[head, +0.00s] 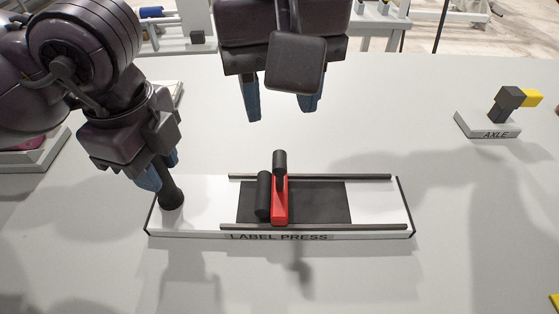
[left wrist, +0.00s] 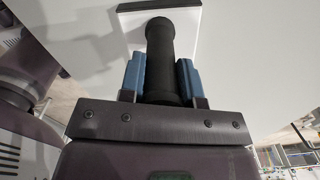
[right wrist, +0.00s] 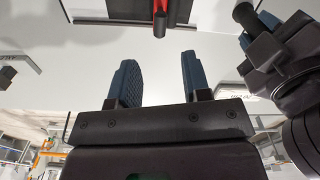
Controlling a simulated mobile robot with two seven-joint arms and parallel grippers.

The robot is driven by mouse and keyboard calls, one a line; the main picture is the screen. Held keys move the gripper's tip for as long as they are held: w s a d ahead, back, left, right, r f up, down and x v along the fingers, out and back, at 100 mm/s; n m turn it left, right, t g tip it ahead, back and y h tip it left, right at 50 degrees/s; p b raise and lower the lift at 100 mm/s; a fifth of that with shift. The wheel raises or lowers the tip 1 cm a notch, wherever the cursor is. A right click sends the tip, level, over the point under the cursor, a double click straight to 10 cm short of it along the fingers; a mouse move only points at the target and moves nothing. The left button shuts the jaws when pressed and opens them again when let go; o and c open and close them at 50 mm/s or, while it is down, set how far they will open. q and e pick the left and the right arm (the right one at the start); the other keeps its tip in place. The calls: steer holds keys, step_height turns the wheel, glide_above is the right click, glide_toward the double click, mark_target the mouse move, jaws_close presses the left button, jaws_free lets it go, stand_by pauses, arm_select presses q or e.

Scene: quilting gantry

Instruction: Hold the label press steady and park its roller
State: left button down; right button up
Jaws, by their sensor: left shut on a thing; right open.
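The label press (head: 375,190) is a white board with two dark rails and a dark pad, lying on the table. Its roller carriage (head: 280,207) is red with a black roller (head: 263,194) and a black upright grip (head: 280,161); it sits left of the middle of the rails. My left gripper (head: 160,176) is shut on the black post handle (head: 172,196) at the press's left end, also seen in the left wrist view (left wrist: 160,62). My right gripper (head: 281,104) is open and empty, above the table behind the press. The red carriage shows at the top of the right wrist view (right wrist: 160,12).
An axle stand (head: 487,124) with a dark block and yellow piece stands at the back right. A tray with a pinkish item (head: 22,143) is at the far left, partly behind my arm.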

mark_target(281, 158)
step_height(281, 158, down, 11)
steer(key=shift+f, duration=0.1)
stand_by(0.3)
steer(key=shift+d, duration=0.1)
jaws_close()
